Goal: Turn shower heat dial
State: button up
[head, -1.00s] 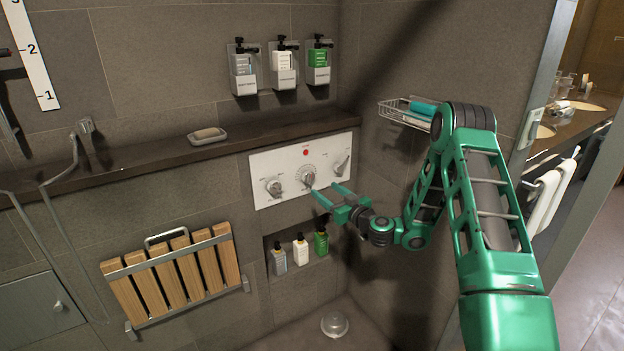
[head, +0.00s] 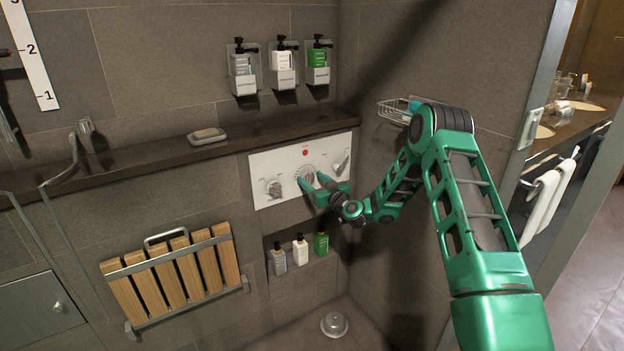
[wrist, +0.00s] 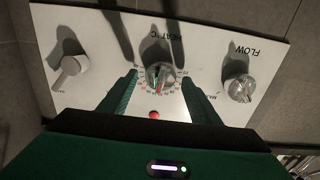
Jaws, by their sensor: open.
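The white shower control panel (head: 277,165) is on the wall under the ledge. The round silver heat dial (wrist: 159,73), ringed by numbers and labelled HEAT °C, is at the panel's middle in the wrist view. My gripper (head: 311,178) is open at the panel, with one green finger on each side of the heat dial. I cannot tell whether the fingers touch it. In the head view the fingers partly cover the dial. The FLOW knob (wrist: 240,88) is to its right in the wrist view, and a lever knob (wrist: 70,68) to its left.
A red button (head: 305,152) is above the dial. A dark ledge (head: 120,160) with a soap dish (head: 207,137) runs above the panel. Small bottles stand in a niche (head: 275,240) below. A folding wooden seat (head: 170,275) is at lower left.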

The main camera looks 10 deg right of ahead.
jog(key=shift+w, duration=0.1)
jog(key=c, duration=1.1)
jog(key=shift+o, duration=0.2)
jog(key=shift+a, duration=0.3)
jog(key=shift+d, duration=0.15)
